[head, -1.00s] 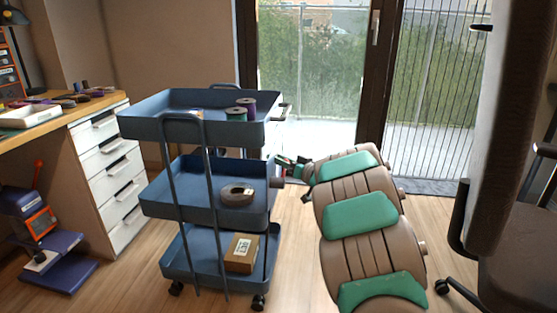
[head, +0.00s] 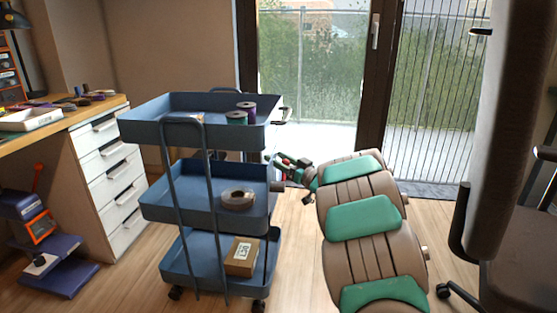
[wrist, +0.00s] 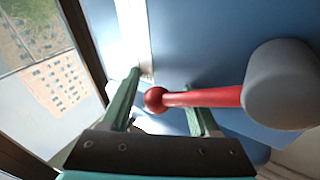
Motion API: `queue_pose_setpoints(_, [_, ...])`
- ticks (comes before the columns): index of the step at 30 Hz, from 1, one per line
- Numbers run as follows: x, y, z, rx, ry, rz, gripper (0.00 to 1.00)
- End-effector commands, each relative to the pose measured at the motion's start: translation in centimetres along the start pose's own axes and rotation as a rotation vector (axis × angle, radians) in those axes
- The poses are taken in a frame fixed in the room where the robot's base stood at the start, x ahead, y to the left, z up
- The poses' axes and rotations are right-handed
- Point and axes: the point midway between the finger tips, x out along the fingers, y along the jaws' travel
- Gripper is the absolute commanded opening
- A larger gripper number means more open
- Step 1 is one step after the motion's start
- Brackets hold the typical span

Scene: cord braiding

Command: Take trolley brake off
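The blue three-tier trolley (head: 180,201) stands on the floor left of my arm. In the wrist view, its brake lever is a red rod with a ball knob (wrist: 155,98), running left from a grey round hub (wrist: 285,84). The hub also shows on the trolley's right side in the head view (head: 277,187). My gripper (wrist: 163,80) has green fingers spread apart. The red ball appears between them in the picture, and the rod crosses the right finger. I cannot tell whether they touch. In the head view, my gripper (head: 277,159) is small beside the trolley's right side.
The trolley holds green and purple spools (head: 246,111) on top, a dark ring-shaped coil (head: 238,199) in the middle and a cardboard box (head: 242,256) below. A desk with white drawers (head: 110,170) stands left. A dark chair (head: 510,200) is at right, glass doors behind.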

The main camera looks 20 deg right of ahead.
Motion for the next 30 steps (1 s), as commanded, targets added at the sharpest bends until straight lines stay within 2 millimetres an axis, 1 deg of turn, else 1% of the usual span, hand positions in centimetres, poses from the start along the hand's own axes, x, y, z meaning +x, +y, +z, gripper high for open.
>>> queue_pose_setpoints(5, [0.0, 0.0, -0.1, 0.000, 0.001, 0.000, 0.61])
queue_pose_setpoints(8, [-0.4, 0.1, -0.1, 0.000, 0.000, 0.001, 0.61])
queue_pose_setpoints(11, [-1.4, 0.1, -0.1, 0.000, -0.001, 0.003, 0.61])
queue_pose_setpoints(18, [-5.5, 0.1, -0.1, -0.001, -0.001, 0.005, 0.61])
queue_pose_setpoints(21, [-6.7, 0.1, -0.1, -0.002, -0.001, 0.002, 0.61])
queue_pose_setpoints(25, [-7.6, 0.0, -0.1, -0.001, 0.000, -0.001, 0.61])
queue_pose_setpoints(30, [-7.8, 0.0, 0.0, 0.000, 0.001, -0.001, 0.61])
